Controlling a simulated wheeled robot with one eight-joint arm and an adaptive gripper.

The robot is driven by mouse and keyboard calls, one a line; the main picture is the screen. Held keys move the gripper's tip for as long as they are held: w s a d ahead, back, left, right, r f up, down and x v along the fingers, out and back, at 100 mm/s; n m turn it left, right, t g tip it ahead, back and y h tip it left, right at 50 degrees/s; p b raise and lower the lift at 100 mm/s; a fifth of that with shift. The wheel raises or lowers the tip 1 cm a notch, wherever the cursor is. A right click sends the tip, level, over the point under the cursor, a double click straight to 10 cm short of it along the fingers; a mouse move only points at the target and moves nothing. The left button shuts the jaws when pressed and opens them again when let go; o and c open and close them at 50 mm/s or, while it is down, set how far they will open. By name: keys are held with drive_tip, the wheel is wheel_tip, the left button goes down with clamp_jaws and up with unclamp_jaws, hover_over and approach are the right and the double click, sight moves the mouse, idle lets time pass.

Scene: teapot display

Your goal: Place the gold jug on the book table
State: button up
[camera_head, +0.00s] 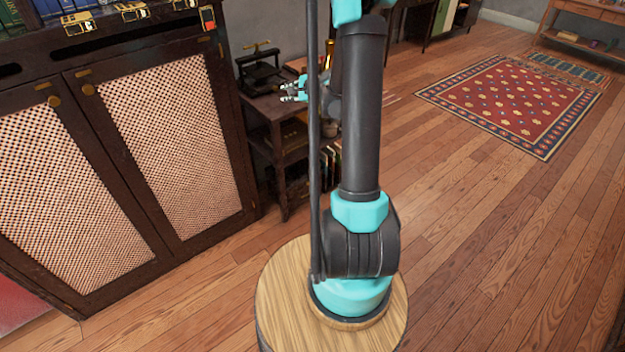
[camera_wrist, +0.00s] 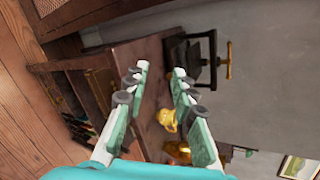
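The book table (camera_head: 268,108) is a dark wooden stand with books (camera_head: 325,165) on its lower level, left of my arm in the head view. Its brown top (camera_wrist: 138,52) shows sideways in the wrist view. My gripper (camera_head: 284,93) appears over or near this table. In the wrist view my gripper (camera_wrist: 160,76) has its fingers spread, with nothing clasped at the tips. A small gold object (camera_wrist: 167,119) shows beyond the gap, close to the right finger. More gold (camera_wrist: 178,153) lies beside it, partly hidden by that finger. I cannot tell which is the jug.
A black press (camera_head: 259,70) stands on the table; it also shows in the wrist view (camera_wrist: 185,58). A dark cabinet with mesh doors (camera_head: 165,130) stands at left. A red rug (camera_head: 510,105) lies at upper right.

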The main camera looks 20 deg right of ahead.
drive_tip(key=s+a+n+g+h, duration=0.1)
drive_tip(key=s+a+n+g, duration=0.3)
drive_tip(key=s, duration=0.6)
drive_tip(key=s+a+n+h, duration=0.1)
drive_tip(key=s+a+n, duration=0.1)
drive_tip(key=s+n, duration=0.5)
drive_tip(key=s+d+f+n+g+h, duration=0.1)
drive_tip(key=s+f+n+h, duration=0.1)
drive_tip(key=s, duration=0.9)
drive_tip(key=s+d+f+n+g+h, duration=0.1)
drive_tip(key=s+d+f+n+g, duration=0.1)
drive_tip(key=s, duration=1)
drive_tip(key=f+n, duration=0.1)
drive_tip(key=n, duration=0.1)
drive_tip(key=shift+f+n+h, duration=0.4)
drive_tip(key=shift+o, duration=0.5)
